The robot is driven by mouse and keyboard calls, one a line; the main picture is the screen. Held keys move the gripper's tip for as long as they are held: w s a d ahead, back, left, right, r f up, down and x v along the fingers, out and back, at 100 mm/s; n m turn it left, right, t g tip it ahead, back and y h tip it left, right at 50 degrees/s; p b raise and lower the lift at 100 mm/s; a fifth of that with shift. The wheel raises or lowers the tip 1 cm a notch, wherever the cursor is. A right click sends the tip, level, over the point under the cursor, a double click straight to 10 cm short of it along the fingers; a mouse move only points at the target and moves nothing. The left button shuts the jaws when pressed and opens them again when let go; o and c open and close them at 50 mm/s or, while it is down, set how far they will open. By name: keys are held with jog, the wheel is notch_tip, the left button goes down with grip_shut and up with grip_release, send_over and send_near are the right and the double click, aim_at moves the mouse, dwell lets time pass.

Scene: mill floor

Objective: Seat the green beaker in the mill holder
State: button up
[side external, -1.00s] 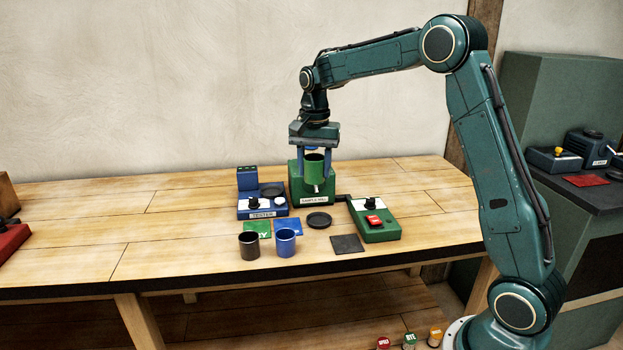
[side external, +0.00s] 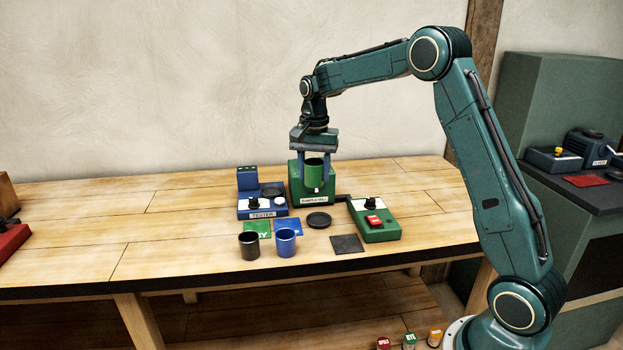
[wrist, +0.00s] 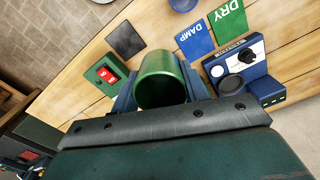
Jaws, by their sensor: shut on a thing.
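The green beaker (side external: 314,174) is upright between the fingers of my gripper (side external: 314,171), which is shut on it. Its lower part is at the green sample mill (side external: 311,198), in the holder area at the top. I cannot tell whether its base rests on the holder floor. In the wrist view the beaker (wrist: 160,82) fills the space between the blue fingers and hides the holder beneath it.
A blue tester (side external: 262,205) stands left of the mill and a green control box (side external: 375,219) right of it. In front are a black cup (side external: 249,247), a blue cup (side external: 285,243), a dark disc (side external: 319,220) and a dark square mat (side external: 347,243).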

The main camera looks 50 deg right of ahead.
jog(key=w+d+f, duration=0.3)
jog(key=d+f, duration=0.4)
jog(key=f, duration=0.3)
jog(key=shift+w+d, duration=0.3)
jog(key=shift+d, duration=0.05)
jog(key=shift+f, duration=0.1)
jog(key=shift+f, duration=2.8)
jog(key=shift+f, duration=0.55)
jog(key=o, duration=0.8)
jog(key=shift+c, duration=0.2)
notch_tip(320, 180, up, 11)
dwell(0.4)
dwell(0.5)
